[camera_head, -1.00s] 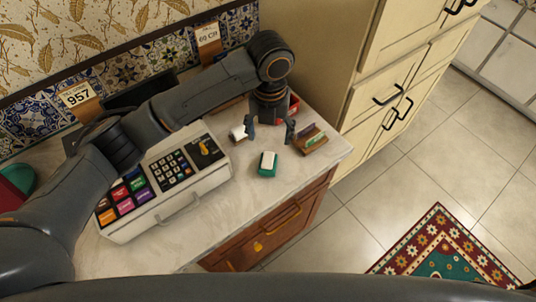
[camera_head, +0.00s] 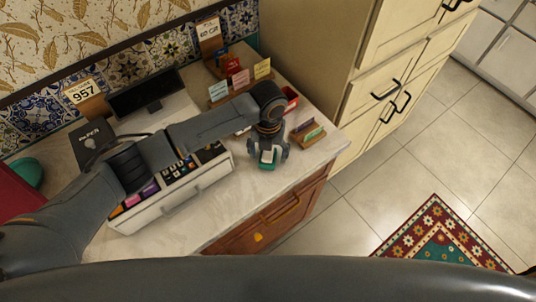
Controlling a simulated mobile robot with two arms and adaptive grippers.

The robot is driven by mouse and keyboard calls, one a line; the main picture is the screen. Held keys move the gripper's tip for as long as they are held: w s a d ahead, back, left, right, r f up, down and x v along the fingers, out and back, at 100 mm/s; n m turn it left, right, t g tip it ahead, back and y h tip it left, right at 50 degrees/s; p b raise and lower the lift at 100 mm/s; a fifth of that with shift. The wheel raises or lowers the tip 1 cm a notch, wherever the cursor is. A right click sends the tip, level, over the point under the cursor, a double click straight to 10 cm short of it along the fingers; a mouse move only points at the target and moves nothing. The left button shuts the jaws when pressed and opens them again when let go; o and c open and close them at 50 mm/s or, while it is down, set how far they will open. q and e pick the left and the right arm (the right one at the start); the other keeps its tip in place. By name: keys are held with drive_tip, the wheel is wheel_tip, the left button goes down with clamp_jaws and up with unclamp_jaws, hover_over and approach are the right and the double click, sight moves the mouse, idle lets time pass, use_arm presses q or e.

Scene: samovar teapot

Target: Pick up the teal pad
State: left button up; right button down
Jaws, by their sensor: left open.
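The teal pad (camera_head: 267,167) is a small green-teal block with a whitish top, lying on the pale countertop near its front edge. My left gripper (camera_head: 268,158) is right over it, pointing down, with its fingers apart on the left and right of the pad. The wrist hides part of the pad's far side. I cannot tell whether the fingers touch it. My right gripper is not in view.
A wooden holder with cards (camera_head: 308,132) stands close to the right of the gripper. A cash register (camera_head: 175,195) is at the left under my arm. A red box (camera_head: 290,98) and a card rack (camera_head: 240,80) stand behind. The counter's front edge is near.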

use_arm(q)
drive_tip(key=shift+c, duration=0.2)
drive_tip(key=c, duration=1.2)
drive_tip(key=shift+r, duration=0.1)
drive_tip(key=shift+r, duration=0.55)
drive_tip(key=s+d+r+b, duration=0.3)
drive_tip(key=s+r, duration=0.8)
drive_tip(key=s, duration=0.2)
drive_tip(key=shift+s+r, duration=0.4)
